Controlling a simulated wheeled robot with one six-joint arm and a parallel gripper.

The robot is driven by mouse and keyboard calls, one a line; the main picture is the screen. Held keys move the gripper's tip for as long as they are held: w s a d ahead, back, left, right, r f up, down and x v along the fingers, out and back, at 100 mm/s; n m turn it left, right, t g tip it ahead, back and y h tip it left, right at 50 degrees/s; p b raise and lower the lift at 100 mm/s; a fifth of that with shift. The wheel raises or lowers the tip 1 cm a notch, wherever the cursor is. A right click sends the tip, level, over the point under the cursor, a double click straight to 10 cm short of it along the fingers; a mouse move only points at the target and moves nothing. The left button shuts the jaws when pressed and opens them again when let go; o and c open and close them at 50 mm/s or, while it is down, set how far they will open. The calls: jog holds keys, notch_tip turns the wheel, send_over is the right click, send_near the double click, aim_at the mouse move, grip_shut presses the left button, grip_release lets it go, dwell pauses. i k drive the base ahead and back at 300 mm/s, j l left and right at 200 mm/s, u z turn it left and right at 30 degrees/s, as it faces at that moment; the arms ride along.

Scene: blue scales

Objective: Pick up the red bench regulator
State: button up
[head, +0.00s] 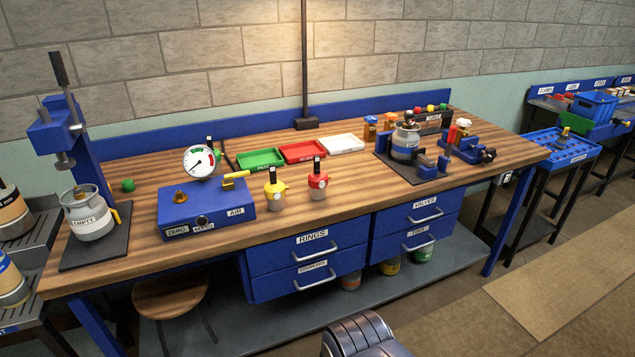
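The red bench regulator (317,182) stands upright on the wooden workbench (340,215), near its front edge. It has a red top, a black knob and a pale lower body. A similar yellow regulator (275,190) stands just left of it, with a small gap between them. A grey, ribbed metal part of my own arm shows at the bottom centre, well in front of the bench. My gripper's fingers do not show, and nothing touches the red regulator.
A blue air box (205,208) with a round gauge (199,162) sits left of the regulators. Green (260,158), red (303,152) and white (343,143) trays lie behind them. A blue press (75,140) and a clamped canister (405,143) stand at the bench's ends.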

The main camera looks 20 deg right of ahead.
aim_at(319, 181)
jog(key=i+l+z, duration=0.1)
jog(key=i+z, duration=0.3)
jog(key=i+j+z, duration=0.1)
jog(key=i+z, duration=0.25)
jog(key=i, duration=0.2)
jog(key=i+j+z, duration=0.2)
jog(key=i+z, duration=0.2)
jog(key=i, duration=0.1)
